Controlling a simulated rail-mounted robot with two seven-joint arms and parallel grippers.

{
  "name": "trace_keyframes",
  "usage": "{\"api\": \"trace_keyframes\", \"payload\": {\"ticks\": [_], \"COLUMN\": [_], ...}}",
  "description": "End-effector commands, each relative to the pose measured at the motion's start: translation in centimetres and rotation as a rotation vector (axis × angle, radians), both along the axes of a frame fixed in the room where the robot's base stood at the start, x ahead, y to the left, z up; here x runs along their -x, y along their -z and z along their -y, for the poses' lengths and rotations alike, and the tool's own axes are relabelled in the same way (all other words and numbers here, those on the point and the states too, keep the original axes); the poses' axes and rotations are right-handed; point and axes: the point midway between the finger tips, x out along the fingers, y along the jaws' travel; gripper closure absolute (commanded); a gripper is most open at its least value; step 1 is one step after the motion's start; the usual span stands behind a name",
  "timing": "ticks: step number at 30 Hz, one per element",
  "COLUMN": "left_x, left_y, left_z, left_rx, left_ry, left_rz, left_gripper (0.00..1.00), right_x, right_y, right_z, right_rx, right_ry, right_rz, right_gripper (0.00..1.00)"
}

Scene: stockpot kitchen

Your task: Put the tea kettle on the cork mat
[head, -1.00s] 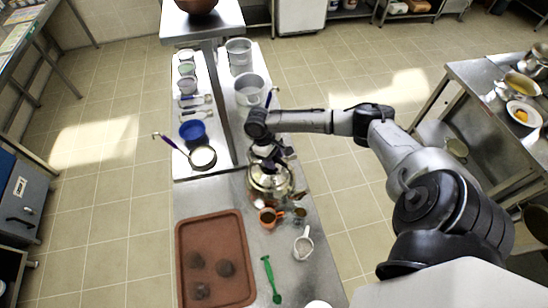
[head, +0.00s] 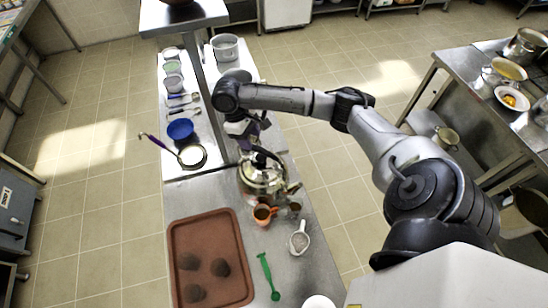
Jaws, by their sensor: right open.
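The tea kettle (head: 262,184) is a shiny metal pot with a dark handle arching over its top. It stands upright on the steel counter, behind the small cups. My right gripper (head: 254,146) is open, just above and behind the kettle's handle. The arm comes in from the right and its wrist hangs over the counter. I cannot tell whether a finger touches the handle. I cannot make out a cork mat in this view. My left gripper is not in view.
A brown rimmed tray (head: 240,283) with 3 dark round lumps lies at the front left. An orange cup (head: 263,214), a white strainer (head: 299,239) and a green utensil (head: 267,273) lie near the kettle. A pan (head: 192,156) and blue bowl (head: 180,129) stand behind, left of a shelf post.

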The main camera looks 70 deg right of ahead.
Motion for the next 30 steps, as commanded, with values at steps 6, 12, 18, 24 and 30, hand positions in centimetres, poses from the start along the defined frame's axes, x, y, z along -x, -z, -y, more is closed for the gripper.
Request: {"api": "trace_keyframes", "payload": {"ticks": [6, 12, 18, 24, 30], "left_x": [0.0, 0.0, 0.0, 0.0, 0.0], "left_y": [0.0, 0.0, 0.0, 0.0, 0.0], "left_z": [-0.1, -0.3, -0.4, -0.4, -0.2], "left_rx": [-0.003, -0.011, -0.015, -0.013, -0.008], "left_ry": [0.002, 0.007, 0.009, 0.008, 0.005], "left_rz": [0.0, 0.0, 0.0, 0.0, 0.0], "left_gripper": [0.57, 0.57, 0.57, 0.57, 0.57], "right_x": [4.6, 10.9, 16.3, 19.6, 20.9], "right_y": [9.2, 12.5, 11.7, 10.2, 9.4], "right_z": [-11.7, -20.5, -23.6, -23.2, -22.6], "right_rx": [-0.087, -0.167, -0.146, -0.067, -0.02], "right_ry": [-0.249, -0.331, -0.274, -0.204, -0.176], "right_rz": [0.141, 0.365, 0.541, 0.622, 0.645], "right_gripper": [0.5, 0.5, 0.5, 0.5, 0.5]}}
